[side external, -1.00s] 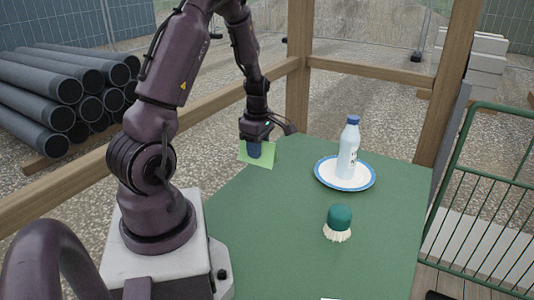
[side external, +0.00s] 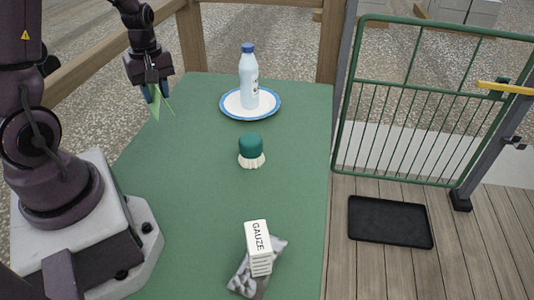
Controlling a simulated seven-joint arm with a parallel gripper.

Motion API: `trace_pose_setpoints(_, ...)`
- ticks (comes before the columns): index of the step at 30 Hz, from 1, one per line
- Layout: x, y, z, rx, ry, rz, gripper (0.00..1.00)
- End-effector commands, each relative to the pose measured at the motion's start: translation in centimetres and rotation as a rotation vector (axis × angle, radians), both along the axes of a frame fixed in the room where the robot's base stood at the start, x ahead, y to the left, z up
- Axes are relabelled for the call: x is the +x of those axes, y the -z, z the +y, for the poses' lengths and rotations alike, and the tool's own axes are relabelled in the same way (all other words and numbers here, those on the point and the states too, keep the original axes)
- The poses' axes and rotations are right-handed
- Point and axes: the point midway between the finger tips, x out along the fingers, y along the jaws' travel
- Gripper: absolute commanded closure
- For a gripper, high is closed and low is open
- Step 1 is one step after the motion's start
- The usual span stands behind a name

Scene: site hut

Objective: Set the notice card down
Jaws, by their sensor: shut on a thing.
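The notice card (side external: 156,104) is a thin light green sheet, seen nearly edge-on and tilted in the side external view. My gripper (side external: 153,97) is shut on it and holds it near the far left edge of the green table (side external: 195,190). Its two dark blue fingers point down. The card seems to be above the table surface, but I cannot tell the exact height. Part of the card is hidden by the fingers.
A white plate with a blue rim (side external: 231,108) bears a bottle (side external: 249,80). A green-topped brush (side external: 251,150) stands mid-table. A gauze box (side external: 259,247) rests on a grey object (side external: 243,279) in front. A green gate (side external: 430,110) and black tray (side external: 390,222) are at right.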

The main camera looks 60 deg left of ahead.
Motion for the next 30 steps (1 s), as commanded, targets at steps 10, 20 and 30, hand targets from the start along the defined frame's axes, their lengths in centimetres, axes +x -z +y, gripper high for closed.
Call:
trace_pose_setpoints(10, 9.5, -2.1, -9.9, -0.012, 1.116, -0.01, 0.91)
trace_pose_setpoints(20, 13.0, -3.1, -19.8, -0.002, 1.544, -0.032, 0.91)
trace_pose_setpoints(30, 12.7, -1.6, -13.8, -0.022, 1.373, -0.008, 0.91)
